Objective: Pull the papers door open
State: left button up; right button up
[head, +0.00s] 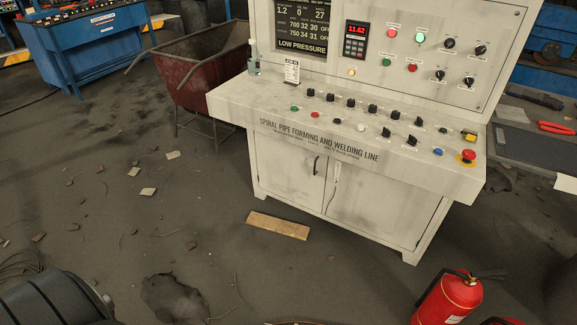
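A light grey control console (338,145) stands right of centre, lettered "SPIRAL PIPE FORMING AND WELDING LINE". Its lower cabinet has a left door (285,172) and a wider right door (372,207), both shut. A dark curved handle (316,165) sits near the left door's right edge. No label that I can read marks either as the papers door. Neither of my grippers is in view.
A wooden plank (278,225) lies on the floor before the cabinet. A red fire extinguisher (447,298) stands at the lower right. A rusty red cart (195,72) is left of the console. Debris litters the left floor; a dark ribbed object (55,298) fills the lower left corner.

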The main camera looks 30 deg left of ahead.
aim_at(298, 174)
jog(key=i+j+u, duration=0.25)
jog(key=j, duration=0.25)
jog(key=i+j+u, duration=0.25)
jog(key=j, duration=0.25)
jog(key=i, duration=0.1)
